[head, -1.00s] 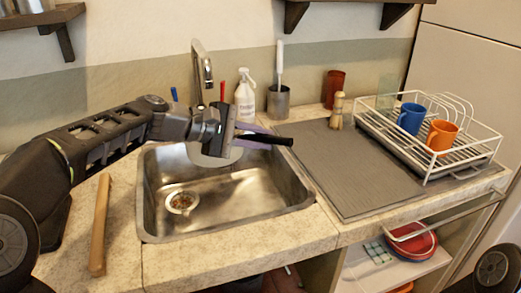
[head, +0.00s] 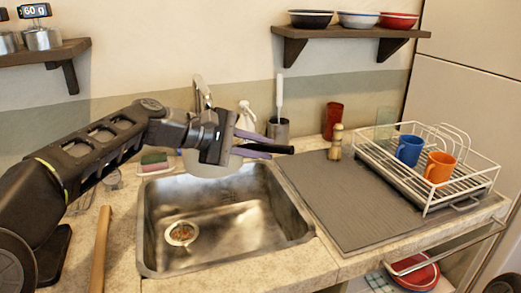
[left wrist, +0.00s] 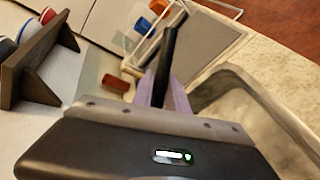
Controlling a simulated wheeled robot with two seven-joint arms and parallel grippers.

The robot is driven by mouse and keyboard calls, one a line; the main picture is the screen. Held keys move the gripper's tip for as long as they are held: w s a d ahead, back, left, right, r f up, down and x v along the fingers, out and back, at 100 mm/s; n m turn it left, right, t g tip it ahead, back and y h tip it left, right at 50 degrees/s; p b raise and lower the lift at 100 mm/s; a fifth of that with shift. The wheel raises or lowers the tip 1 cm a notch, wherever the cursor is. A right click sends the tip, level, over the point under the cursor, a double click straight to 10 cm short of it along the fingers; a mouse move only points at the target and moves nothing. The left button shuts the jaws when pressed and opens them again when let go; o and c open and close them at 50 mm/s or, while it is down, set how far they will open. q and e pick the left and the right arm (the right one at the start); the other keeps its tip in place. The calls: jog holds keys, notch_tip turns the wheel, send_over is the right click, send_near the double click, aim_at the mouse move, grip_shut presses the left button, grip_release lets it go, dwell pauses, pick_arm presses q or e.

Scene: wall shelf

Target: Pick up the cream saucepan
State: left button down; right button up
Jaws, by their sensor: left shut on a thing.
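The cream saucepan (head: 207,165) hangs above the back part of the sink, its pale bowl partly hidden behind my left gripper. My left gripper (head: 258,143) is shut on its black handle, whose dark end (head: 284,150) sticks out to the right past the purple fingers. In the left wrist view the black handle (left wrist: 168,58) stands between the purple fingers of my left gripper (left wrist: 163,92); the pan's bowl is not visible there. My right gripper is not in view.
The steel sink (head: 158,240) is below the pan. The faucet (head: 200,92) and a white bottle (head: 246,116) stand close behind my gripper. A grey drying mat (head: 340,208) lies to the right, with a white dish rack (head: 470,190). A wooden rolling pin (head: 101,250) lies at left.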

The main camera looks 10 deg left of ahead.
pick_arm(q)
jog(key=shift+r, duration=0.15)
dwell(0.4)
jog(key=c, duration=1.8)
grip_release()
grip_shut()
